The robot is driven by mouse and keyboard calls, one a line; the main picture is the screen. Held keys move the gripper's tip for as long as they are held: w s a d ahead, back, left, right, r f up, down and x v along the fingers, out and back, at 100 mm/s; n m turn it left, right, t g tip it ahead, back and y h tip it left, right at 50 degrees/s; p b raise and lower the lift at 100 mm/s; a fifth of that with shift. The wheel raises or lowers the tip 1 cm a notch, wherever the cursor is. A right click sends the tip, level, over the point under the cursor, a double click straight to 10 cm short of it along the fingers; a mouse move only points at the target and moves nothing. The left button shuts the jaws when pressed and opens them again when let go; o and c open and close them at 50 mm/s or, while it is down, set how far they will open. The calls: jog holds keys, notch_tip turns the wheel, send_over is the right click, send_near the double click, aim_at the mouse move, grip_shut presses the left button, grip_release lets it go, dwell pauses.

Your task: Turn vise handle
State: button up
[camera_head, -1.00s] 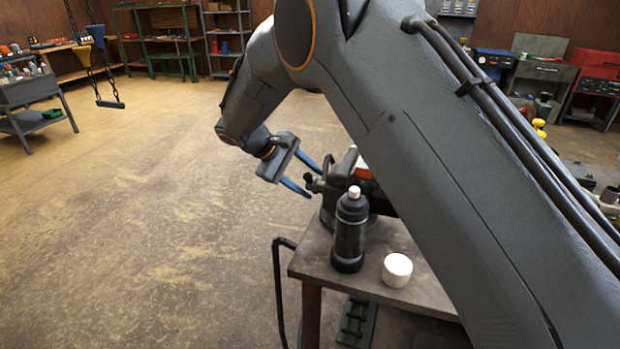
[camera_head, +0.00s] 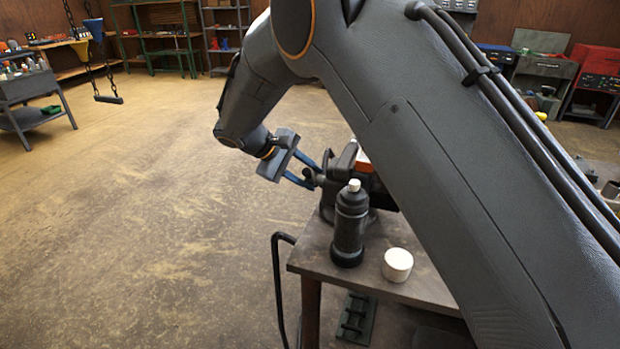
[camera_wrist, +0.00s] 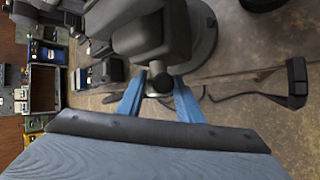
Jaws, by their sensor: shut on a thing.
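The dark grey vise (camera_head: 345,178) stands on the corner of a small workbench, partly hidden behind my arm and a black bottle. In the wrist view, the vise body (camera_wrist: 150,35) fills the upper middle. The vise handle (camera_wrist: 160,79) sticks out from its front as a dark rounded end on a lighter collar. My gripper (camera_head: 312,175) has blue fingers and reaches the vise front from the left. In the wrist view, my gripper (camera_wrist: 160,90) has one finger on each side of the handle and is shut on it. The handle's full length is hidden.
The black bottle (camera_head: 349,225) with a white cap and a white round tub (camera_head: 397,265) stand on the workbench (camera_head: 330,262) near the vise. A dark bent bar (camera_head: 277,270) rises beside the bench's left edge. The floor to the left is clear.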

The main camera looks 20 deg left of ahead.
jog(key=t+b, duration=0.1)
jog(key=b, duration=0.1)
jog(key=f+m+t+b, duration=0.1)
jog(key=t+b, duration=0.1)
jog(key=b, duration=0.1)
jog(key=shift+s+f+h+b, duration=0.1)
jog(key=shift+s+h+b, duration=0.1)
jog(key=shift+h+b, duration=0.2)
jog(key=t+b, duration=0.1)
jog(key=b, duration=0.2)
jog(key=m+t+h+b, duration=0.1)
jog(key=t+b, duration=0.1)
jog(key=b, duration=0.2)
jog(key=shift+s+f, duration=0.1)
jog(key=shift+f, duration=0.2)
jog(key=m+t+h+b, duration=0.1)
jog(key=t+b, duration=0.1)
jog(key=b, duration=0.3)
jog(key=shift+s+f+m+b, duration=0.1)
jog(key=shift+m+b, duration=0.25)
jog(key=shift+m, duration=0.05)
jog(key=shift+t, duration=0.3)
jog(key=o, duration=1)
jog(key=shift+a, duration=0.1)
jog(key=b+v, duration=0.1)
jog(key=v, duration=0.6)
jog(key=shift+s+a, duration=0.25)
jog(key=shift+s, duration=0.1)
